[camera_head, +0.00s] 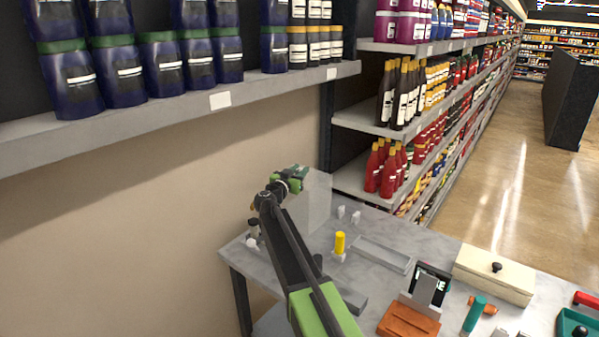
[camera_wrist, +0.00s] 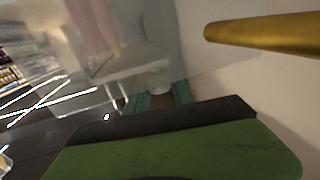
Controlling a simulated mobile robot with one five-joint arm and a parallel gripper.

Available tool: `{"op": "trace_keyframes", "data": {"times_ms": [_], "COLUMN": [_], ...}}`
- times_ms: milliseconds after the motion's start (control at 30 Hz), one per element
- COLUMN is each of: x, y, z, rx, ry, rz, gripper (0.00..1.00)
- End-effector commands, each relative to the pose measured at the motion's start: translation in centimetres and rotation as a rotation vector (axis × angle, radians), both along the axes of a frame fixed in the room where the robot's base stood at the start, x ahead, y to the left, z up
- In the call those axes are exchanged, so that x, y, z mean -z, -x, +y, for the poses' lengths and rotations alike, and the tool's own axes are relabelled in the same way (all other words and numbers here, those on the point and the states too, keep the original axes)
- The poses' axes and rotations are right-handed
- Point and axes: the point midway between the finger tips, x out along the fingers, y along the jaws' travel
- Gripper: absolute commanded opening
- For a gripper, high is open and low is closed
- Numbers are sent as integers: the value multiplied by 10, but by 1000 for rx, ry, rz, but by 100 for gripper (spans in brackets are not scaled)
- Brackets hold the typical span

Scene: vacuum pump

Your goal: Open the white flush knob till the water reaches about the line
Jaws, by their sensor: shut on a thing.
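My gripper (camera_head: 293,177) is raised at the near left side of a clear, see-through tank (camera_head: 318,200) at the back of the grey table. In the wrist view the tank's clear walls (camera_wrist: 100,50) fill the upper left. A small whitish piece, which looks like the white flush knob (camera_wrist: 160,88), sits at the teal fingers of my gripper (camera_wrist: 157,101). The fingers are shut on it; my own dark and green parts hide the lower part of the grip. The knob is not clear in the head view. I cannot make out a water level or the line.
A grey tray (camera_head: 382,255), a cream box (camera_head: 494,273) and an orange-brown block (camera_head: 409,321) lie further right. A loaded shelf (camera_head: 180,110) overhangs the left.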

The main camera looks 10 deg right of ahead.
Motion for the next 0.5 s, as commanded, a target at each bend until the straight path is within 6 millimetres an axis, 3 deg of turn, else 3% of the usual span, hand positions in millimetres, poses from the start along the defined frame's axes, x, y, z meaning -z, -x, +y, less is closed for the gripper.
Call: {"op": "trace_keyframes", "data": {"times_ms": [100,133,267,500], "x": [-1,-1,-1,0], "y": [-1,-1,-1,0], "z": [0,0,0,0], "rx": [-1,-2,-1,-1], "ry": [4,4,3,2], "rz": [-1,-1,0,0], "gripper": [0,31,48,50]}}
